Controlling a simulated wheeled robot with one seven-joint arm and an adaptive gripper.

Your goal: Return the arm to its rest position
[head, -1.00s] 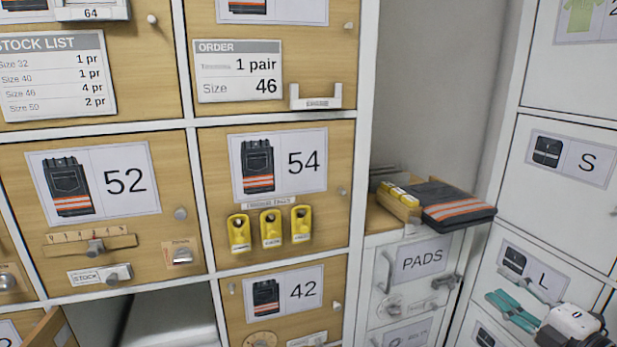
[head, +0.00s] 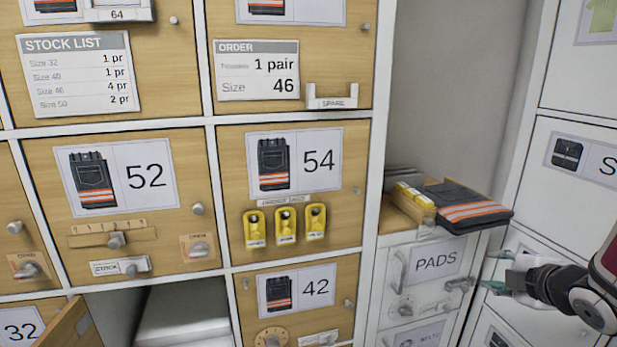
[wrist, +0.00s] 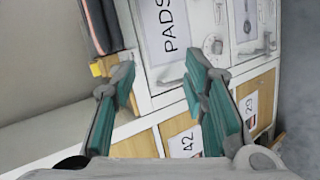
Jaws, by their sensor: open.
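My gripper (head: 497,271) is at the right of the head view, in front of the white PADS cabinet, with my arm entering from the right edge. In the wrist view my gripper (wrist: 163,95) has its two teal-padded fingers spread wide, with nothing between them. The folded dark trousers with orange stripes (head: 470,213) lie on top of the PADS cabinet, above and left of my gripper. Their dark edge (wrist: 101,25) shows at the top left of the wrist view.
The PADS cabinet (head: 421,285) has protruding handles close to the gripper. Yellow items (head: 410,196) lie beside the trousers. Three yellow tags (head: 285,226) hang on the door marked 54. A wooden door (head: 68,322) stands open at lower left. White lockers (head: 578,180) stand at right.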

